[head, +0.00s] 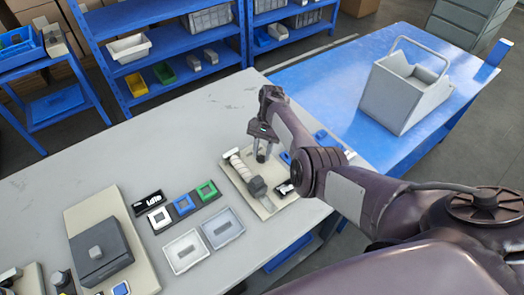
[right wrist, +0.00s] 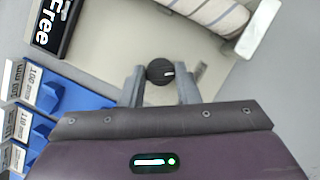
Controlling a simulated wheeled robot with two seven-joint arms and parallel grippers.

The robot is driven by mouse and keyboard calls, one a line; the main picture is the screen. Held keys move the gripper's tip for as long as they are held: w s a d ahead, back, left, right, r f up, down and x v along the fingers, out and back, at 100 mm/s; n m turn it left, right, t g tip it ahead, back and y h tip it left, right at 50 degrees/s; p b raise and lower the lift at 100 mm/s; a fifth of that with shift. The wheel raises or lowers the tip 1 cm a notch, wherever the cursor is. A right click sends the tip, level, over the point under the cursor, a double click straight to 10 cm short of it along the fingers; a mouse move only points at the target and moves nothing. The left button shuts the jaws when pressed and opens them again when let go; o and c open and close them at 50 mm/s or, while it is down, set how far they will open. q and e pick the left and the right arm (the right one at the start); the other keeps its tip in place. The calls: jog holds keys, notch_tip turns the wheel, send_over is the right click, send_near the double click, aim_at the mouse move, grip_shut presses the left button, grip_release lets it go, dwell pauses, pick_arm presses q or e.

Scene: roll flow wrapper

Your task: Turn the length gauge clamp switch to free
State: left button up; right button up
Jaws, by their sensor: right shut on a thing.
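The clamp switch is a round black knob (right wrist: 160,72) with a small white mark, on a pale plate (right wrist: 105,55) in the right wrist view. My right gripper (right wrist: 161,88) is shut on this knob, one finger on either side. In the head view my right gripper (head: 263,154) points down over the beige board (head: 238,188) and its arm hides part of it. A black label reading "Free" (right wrist: 55,28) lies left of the knob in the wrist view. My left gripper is out of view.
A striped pale roll (right wrist: 205,12) lies close beyond the knob. Blue holders with white length labels (right wrist: 45,92) stand to the left in the wrist view. In the head view, coloured squares (head: 184,204), grey trays (head: 185,251) and a dark box (head: 99,251) stand left of the board.

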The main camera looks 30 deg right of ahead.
jog(key=o, duration=1)
jog(key=shift+d, duration=0.1)
jog(key=b+v, duration=0.1)
jog(key=v, duration=0.7)
jog(key=shift+f, duration=0.1)
